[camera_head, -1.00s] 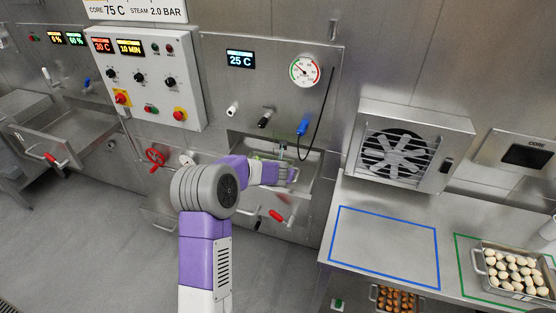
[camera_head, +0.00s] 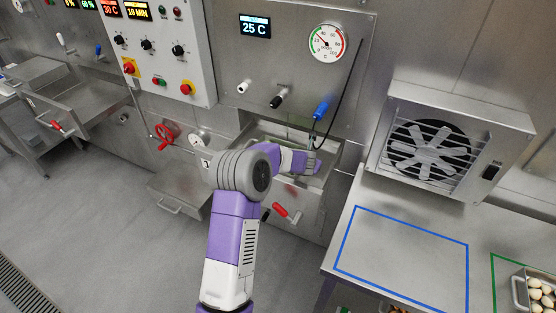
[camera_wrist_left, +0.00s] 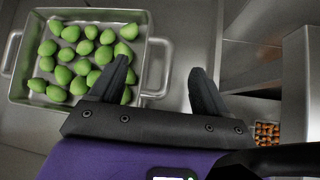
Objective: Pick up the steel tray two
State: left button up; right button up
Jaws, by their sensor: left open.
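In the left wrist view a steel tray (camera_wrist_left: 28,104) full of green oval pieces lies at the upper left, with looped handles on its left and right sides. My left gripper (camera_wrist_left: 155,84) is open above its right side. One finger overlaps the tray's right part, the other is beyond the right handle (camera_wrist_left: 160,66), which shows between them. I cannot tell whether they touch it. In the head view the left gripper (camera_head: 312,162) is over a steel basin (camera_head: 331,155), and my arm hides the tray. No label shows which tray is two. My right gripper is not in view.
A bench with a bare blue-outlined area (camera_head: 402,258) stands at right. A steel tray of pale pieces (camera_head: 520,292) is cut off at the right edge. A fan unit (camera_head: 440,145) stands behind the bench. A red-handled valve (camera_head: 281,210) is below the basin.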

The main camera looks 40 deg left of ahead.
pick_arm(q)
jog(key=x, duration=0.4)
jog(key=shift+a+f, duration=0.15)
jog(key=shift+f, duration=0.3)
grip_shut()
